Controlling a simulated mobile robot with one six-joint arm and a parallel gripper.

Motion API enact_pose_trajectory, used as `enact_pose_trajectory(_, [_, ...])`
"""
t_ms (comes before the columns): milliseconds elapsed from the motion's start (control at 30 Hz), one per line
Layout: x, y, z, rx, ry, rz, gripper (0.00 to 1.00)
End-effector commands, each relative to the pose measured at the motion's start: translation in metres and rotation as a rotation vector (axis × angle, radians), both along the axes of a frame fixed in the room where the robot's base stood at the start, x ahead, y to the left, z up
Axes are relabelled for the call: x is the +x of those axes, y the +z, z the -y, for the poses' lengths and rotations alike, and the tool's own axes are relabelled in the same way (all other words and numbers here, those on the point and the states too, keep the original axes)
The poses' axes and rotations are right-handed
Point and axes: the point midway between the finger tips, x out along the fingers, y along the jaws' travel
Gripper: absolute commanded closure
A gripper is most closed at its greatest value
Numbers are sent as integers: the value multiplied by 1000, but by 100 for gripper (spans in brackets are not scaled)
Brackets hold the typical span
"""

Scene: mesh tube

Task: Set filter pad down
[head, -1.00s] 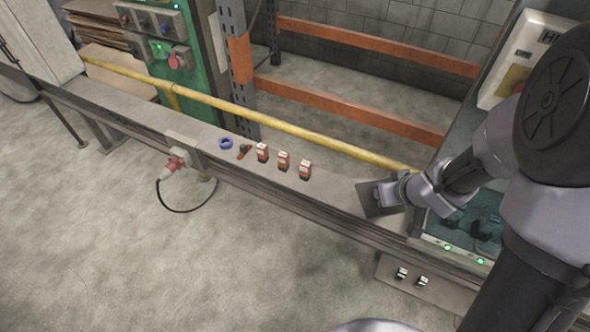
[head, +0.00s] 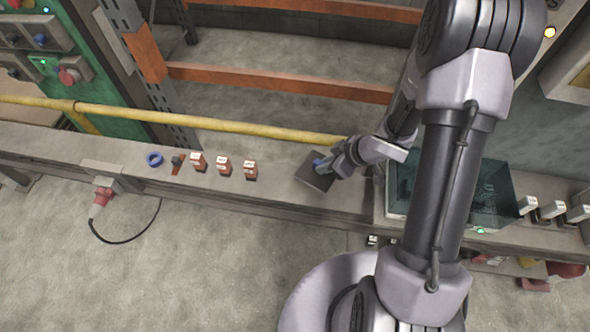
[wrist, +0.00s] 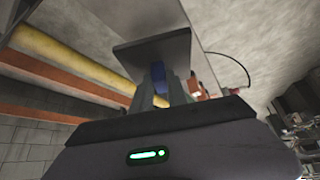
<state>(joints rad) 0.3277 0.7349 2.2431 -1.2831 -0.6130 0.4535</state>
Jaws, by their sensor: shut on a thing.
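The filter pad (head: 313,172) is a dark grey square plate, seen at or just above the bench top in the head view; I cannot tell whether it touches. My gripper (head: 325,163) is at the pad's upper right edge, shut on a small blue part. In the wrist view the pad (wrist: 150,50) spreads beyond the fingertips, and the blue part (wrist: 158,80) sits between the two fingers (wrist: 160,90). The pad's far face is hidden.
The narrow grey bench (head: 270,199) is bare around the pad. To the left stand several orange-and-white boxes, the nearest one (head: 250,170), and a blue ring (head: 154,159). A yellow rail (head: 230,127) runs behind. A teal bin (head: 492,200) is at the right.

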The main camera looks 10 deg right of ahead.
Motion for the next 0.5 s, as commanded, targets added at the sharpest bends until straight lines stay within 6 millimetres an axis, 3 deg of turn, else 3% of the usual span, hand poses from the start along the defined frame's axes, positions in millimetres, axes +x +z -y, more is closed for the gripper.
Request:
enact_pose_trajectory(200, [0, -61, 0, 1, -1, -3, 100])
enact_pose_trajectory(400, [0, -96, 0, 1, -1, -1, 100])
enact_pose_trajectory(500, [0, -95, 0, 0, -1, 0, 100])
